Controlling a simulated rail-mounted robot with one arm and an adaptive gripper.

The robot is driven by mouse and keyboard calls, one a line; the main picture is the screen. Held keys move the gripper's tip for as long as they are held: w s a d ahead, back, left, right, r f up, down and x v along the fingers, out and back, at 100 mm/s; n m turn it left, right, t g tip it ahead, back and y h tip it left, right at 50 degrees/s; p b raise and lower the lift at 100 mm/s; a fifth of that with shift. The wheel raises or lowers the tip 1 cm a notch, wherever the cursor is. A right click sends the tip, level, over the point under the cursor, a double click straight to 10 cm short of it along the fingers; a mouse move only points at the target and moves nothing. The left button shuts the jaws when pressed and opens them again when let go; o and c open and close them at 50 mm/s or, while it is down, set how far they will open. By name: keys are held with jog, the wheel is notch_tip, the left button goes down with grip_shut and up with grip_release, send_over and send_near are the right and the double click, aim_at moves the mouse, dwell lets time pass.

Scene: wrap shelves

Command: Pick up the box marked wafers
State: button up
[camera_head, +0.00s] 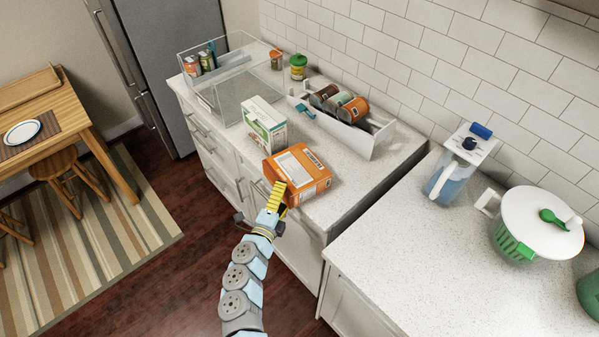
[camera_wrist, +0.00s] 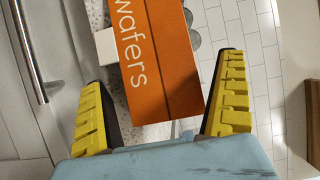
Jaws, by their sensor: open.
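The orange wafers box (camera_head: 298,174) lies on the speckled counter near its front edge in the head view. In the wrist view the box (camera_wrist: 165,65) shows the word "wafers" on its orange side. My gripper (camera_head: 277,197) is at the counter's front edge, close to the box's near left corner. In the wrist view my gripper (camera_wrist: 160,95) is open, with one yellow-padded finger on each side of the box's near end. The fingers stand apart from the box in that view; I cannot tell the depth between them.
A white and green box (camera_head: 265,125) stands behind the wafers box. A white rack (camera_head: 375,140) with several cans is at the back. A clear bin (camera_head: 215,95) stands at the left. A pitcher (camera_head: 450,178) and salad spinner (camera_head: 535,225) stand on the right counter.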

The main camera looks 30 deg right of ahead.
jog(key=shift+w+d, duration=0.2)
jog(key=shift+d, duration=0.05)
jog(key=c, duration=1.2)
jog(key=shift+c, duration=0.2)
jog(key=shift+r, duration=0.1)
